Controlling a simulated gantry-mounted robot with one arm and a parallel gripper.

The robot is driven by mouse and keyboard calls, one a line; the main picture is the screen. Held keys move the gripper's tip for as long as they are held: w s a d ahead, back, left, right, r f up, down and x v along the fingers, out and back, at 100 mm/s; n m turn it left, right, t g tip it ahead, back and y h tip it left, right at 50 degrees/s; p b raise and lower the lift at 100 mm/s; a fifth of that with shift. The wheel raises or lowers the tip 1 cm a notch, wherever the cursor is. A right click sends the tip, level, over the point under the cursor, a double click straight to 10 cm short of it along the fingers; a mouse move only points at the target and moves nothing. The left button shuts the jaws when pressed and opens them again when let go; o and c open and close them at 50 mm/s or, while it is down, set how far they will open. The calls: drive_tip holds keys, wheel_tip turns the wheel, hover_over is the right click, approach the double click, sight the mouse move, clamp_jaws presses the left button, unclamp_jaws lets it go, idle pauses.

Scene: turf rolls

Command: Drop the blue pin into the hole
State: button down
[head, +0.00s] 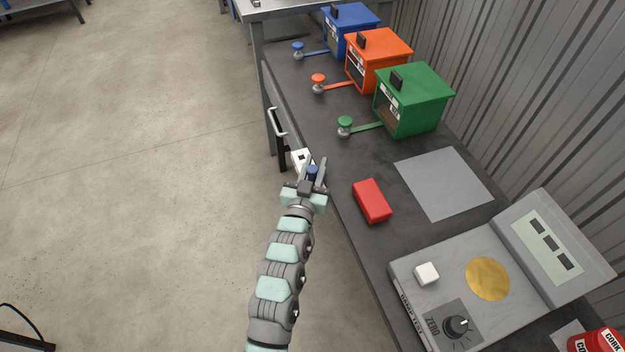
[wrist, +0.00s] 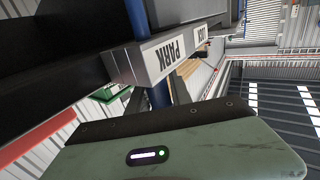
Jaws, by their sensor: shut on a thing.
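The blue pin (head: 312,173) stands between the fingers of my gripper (head: 314,168), which is shut on it beside the bench's left edge. Only its top shows in the head view. In the wrist view, blue lengths of the pin (wrist: 158,94) show on both sides of a pale block marked PARK (wrist: 172,58). I cannot tell whether the pin passes through the block or behind it. In the head view, a white block (head: 298,155) with a dark square spot sits at the bench edge just beyond my fingers. The spot may be a hole; its inside is hidden.
A red block (head: 372,201) lies on the bench right of my gripper, near a grey sheet (head: 444,182). Green (head: 412,100), orange (head: 378,62) and blue (head: 350,30) boxes with knobbed levers stand behind. A grey scale (head: 448,285) is at front right. A handle (head: 274,122) juts from the bench side.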

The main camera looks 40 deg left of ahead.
wheel_tip(320, 180, up, 19)
drive_tip(key=p, duration=0.5)
drive_tip(key=w+a+p, duration=0.1)
drive_tip(key=w+a, duration=0.3)
drive_tip(key=a, duration=0.4)
drive_tip(key=shift+f, duration=0.45)
